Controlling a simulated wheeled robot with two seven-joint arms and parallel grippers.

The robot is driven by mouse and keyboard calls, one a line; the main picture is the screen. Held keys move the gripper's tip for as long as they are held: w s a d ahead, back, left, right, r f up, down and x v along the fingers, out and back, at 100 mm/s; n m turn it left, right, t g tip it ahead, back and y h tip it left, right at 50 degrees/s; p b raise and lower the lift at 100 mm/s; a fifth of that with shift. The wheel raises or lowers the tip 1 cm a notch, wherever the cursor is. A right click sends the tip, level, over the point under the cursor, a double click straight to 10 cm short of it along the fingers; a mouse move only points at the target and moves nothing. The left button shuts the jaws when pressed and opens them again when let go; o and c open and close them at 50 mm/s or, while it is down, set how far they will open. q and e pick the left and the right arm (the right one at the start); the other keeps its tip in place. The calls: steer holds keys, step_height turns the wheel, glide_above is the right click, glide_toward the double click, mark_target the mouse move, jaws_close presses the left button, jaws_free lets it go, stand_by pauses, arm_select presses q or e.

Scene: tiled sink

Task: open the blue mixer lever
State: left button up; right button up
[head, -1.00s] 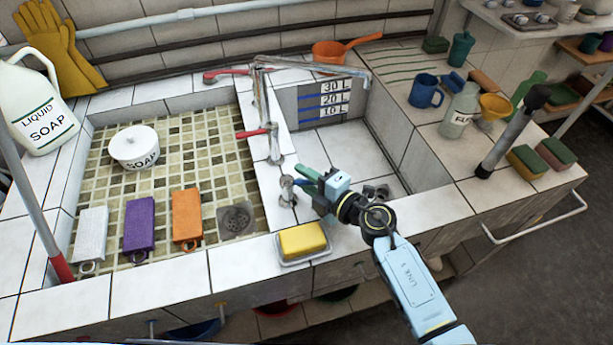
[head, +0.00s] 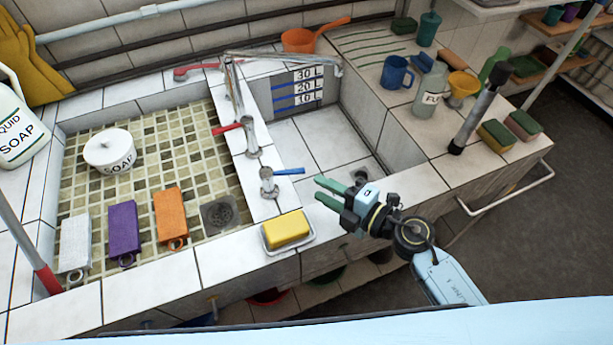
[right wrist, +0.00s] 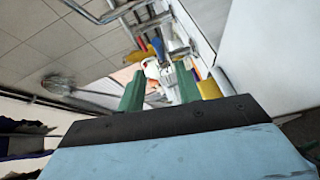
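The blue mixer lever (head: 289,171) sits on a chrome mixer (head: 268,182) on the tiled divider between the basins. In the head view it points right, over the edge of the right basin. My right gripper (head: 320,189) is to the right of the lever and apart from it, its green fingers spread with nothing between them. The right wrist view shows both fingers (right wrist: 170,92) apart, with a small blue piece (right wrist: 157,48), likely the lever, beyond them. My left gripper is not in view.
A yellow soap bar (head: 287,228) lies in a dish in front of the mixer. A red-levered mixer (head: 240,128) and chrome pipe (head: 233,90) stand behind it. The right basin (head: 310,140) is empty. A blue mug (head: 397,75) and bottle (head: 431,92) stand on the right ledge.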

steer(key=shift+v, duration=0.9)
